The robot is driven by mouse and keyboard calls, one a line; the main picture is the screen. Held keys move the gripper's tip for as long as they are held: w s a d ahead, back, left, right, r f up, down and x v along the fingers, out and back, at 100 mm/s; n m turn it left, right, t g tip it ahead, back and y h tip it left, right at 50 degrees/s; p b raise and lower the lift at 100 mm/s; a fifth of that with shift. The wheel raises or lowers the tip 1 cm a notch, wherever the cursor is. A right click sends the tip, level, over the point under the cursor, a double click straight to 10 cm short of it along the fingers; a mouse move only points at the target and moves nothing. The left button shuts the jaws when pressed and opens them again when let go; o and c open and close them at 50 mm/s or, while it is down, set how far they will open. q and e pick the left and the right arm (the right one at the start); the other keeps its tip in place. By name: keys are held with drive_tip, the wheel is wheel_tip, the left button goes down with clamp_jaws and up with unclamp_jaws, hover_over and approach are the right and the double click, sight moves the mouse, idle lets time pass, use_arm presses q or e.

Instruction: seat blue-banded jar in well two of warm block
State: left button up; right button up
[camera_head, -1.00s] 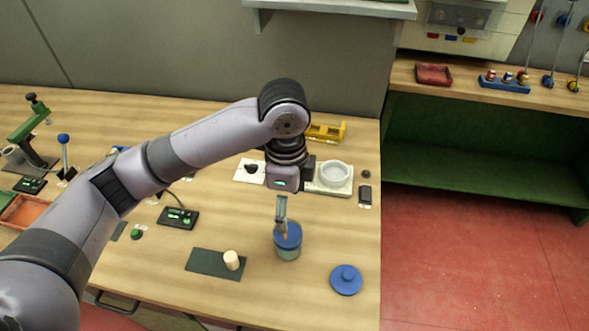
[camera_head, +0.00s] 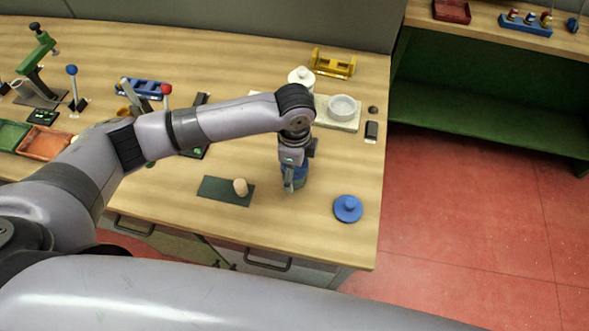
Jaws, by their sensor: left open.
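The jar with the blue band (camera_head: 302,184) stands on the wooden table near its front right. My left gripper (camera_head: 293,182) is open and points down at the jar. One finger shows against the jar's near left side and hides part of it. I cannot tell whether the fingers touch it or where the other finger is. A yellow rack-like block (camera_head: 333,65) stands at the back and a blue block (camera_head: 142,88) at the back left; I cannot tell whether either is the warm block, and no well numbers are readable. My right gripper is out of view.
A blue knobbed lid (camera_head: 348,208) lies right of the jar. A pale cork stopper (camera_head: 240,187) stands on a dark mat (camera_head: 214,188) to the left. A white dish (camera_head: 342,107) sits on a pale base behind. The table's right and front edges are close.

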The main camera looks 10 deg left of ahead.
use_arm(q)
drive_tip(key=shift+f, duration=1.2)
drive_tip(key=c, duration=0.5)
drive_tip(key=shift+r, duration=0.1)
drive_tip(key=c, duration=0.9)
drive_tip(key=shift+c, duration=0.2)
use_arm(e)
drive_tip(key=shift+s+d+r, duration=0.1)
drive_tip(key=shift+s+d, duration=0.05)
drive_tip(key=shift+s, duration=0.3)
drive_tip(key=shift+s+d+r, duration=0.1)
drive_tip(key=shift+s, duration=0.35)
use_arm(q)
drive_tip(key=shift+w+r, duration=0.1)
drive_tip(key=shift+r+p, duration=1.55)
drive_tip(key=shift+p, duration=0.5)
drive_tip(key=shift+r+p, duration=1.8)
drive_tip(key=shift+p, duration=0.25)
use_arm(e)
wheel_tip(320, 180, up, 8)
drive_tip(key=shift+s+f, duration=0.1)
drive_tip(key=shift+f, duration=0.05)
